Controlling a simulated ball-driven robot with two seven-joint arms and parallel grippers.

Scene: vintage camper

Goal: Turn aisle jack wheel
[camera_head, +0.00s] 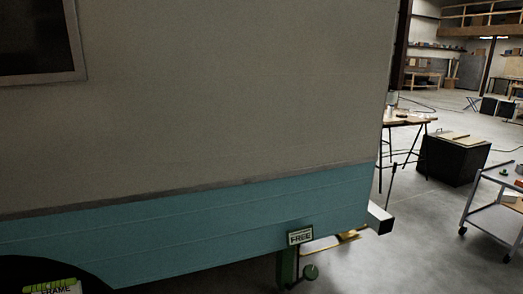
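A round green part, perhaps the jack wheel (311,272), shows just right of the jack post. The jack's foot is cut off by the bottom of the picture. The camper (215,110) has a pale upper wall and a blue lower band, and fills the left and middle of the view. Neither of my grippers is in view.
A metal beam end (379,218) sticks out past the camper's right corner. A wheeled cart (494,214), a black box (452,160) and a work table (405,121) stand at the right. Grey floor (410,250) is open between the camper and cart.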

